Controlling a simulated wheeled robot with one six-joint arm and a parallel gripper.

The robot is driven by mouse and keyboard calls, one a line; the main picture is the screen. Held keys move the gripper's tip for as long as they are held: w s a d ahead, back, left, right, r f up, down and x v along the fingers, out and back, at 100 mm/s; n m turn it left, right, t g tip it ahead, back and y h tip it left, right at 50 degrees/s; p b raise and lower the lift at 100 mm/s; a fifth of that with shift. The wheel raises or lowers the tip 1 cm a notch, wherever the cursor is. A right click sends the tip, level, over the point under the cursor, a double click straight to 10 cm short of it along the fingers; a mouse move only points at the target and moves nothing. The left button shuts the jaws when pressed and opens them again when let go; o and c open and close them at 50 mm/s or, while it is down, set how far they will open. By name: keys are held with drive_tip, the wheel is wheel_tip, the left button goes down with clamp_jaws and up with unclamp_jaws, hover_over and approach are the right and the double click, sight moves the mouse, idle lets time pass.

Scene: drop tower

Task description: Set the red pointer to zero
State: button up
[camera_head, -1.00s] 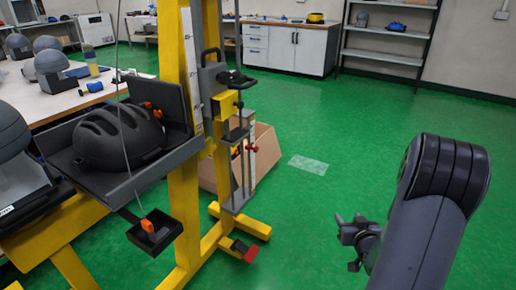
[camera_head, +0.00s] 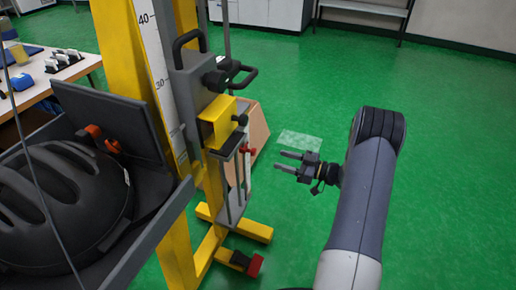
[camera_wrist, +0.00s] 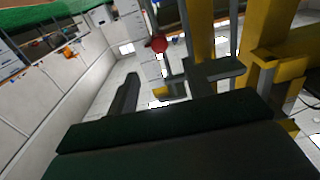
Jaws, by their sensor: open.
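A small red knob (camera_head: 246,148), which may be the red pointer, sits on a thin upright at the side of the yellow drop tower (camera_head: 182,225). A narrow pale strip (camera_head: 248,178) runs below it. A red ball-like knob (camera_wrist: 159,45) also shows near the top middle of the wrist view; I cannot read a scale or zero mark there. My gripper (camera_head: 280,161) is open and empty, to the right of the red knob and apart from it, fingers pointing left toward the tower.
A black helmet (camera_head: 60,205) lies on the grey carriage at left. A red pedal (camera_head: 255,265) is at the tower's foot. A cardboard box (camera_head: 258,128) stands behind. Green floor (camera_head: 440,150) is clear at right.

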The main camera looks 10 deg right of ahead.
sight(255, 152)
drive_tip(key=b+x, duration=0.1)
drive_tip(key=x, duration=0.8)
clamp_jaws()
idle(0.4)
